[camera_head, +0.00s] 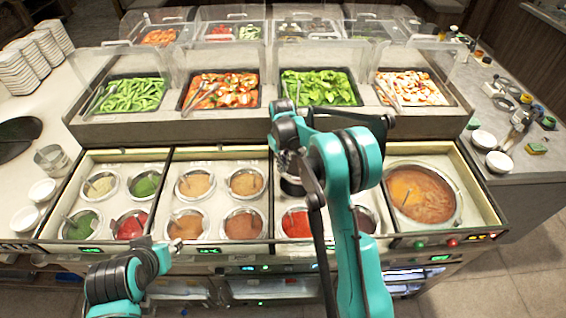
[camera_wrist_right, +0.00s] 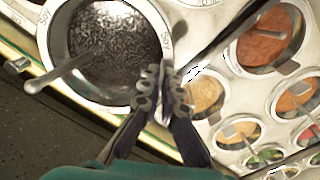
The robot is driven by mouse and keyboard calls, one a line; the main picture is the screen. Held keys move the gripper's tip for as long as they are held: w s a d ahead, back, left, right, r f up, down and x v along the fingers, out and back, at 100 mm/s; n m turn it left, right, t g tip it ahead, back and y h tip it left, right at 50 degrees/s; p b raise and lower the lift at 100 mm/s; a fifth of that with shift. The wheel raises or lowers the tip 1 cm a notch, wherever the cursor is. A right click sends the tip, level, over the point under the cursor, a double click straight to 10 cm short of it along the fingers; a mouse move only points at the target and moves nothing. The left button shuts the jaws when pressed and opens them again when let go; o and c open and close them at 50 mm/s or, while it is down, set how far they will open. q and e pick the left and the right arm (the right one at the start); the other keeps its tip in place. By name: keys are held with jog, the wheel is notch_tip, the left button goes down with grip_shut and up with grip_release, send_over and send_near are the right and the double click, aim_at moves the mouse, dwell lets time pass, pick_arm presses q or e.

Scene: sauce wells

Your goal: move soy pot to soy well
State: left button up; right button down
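The soy pot (camera_wrist_right: 105,40) is a metal pot with a rim lettered SOY, dark contents and a light ladle handle. It fills the upper left of the right wrist view. My right gripper (camera_wrist_right: 165,85) has its fingers close together at the pot's rim, apparently pinching it. In the head view my right gripper (camera_head: 288,150) is over the back row of the third panel, with the dark pot (camera_head: 291,186) below it. I cannot tell whether the pot is seated or slightly raised. The soy well is not clearly visible. My left gripper (camera_head: 158,247) is low at the front left, its fingers unclear.
Sauce pots with spoons fill the panels on the left, and red sauce (camera_head: 297,223) lies in front of the gripper. A large soup pot (camera_head: 420,195) is on the right. Food trays (camera_head: 318,88) behind glass guards stand behind. Small white bowls (camera_head: 498,161) are at the right.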

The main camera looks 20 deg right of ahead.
notch_tip(320, 180, down, 11)
jog(key=b, duration=0.7)
dwell(0.3)
jog(key=shift+f+b, duration=0.25)
jog(key=shift+b, duration=0.35)
dwell(0.3)
jog(key=c, duration=1.6)
grip_release()
jog(key=shift+c, duration=0.2)
jog(key=o, duration=0.4)
jog(key=shift+c, duration=0.2)
jog(key=shift+o, duration=0.7)
jog(key=shift+a, duration=0.15)
jog(key=shift+c, duration=0.6)
jog(key=shift+r, duration=0.1)
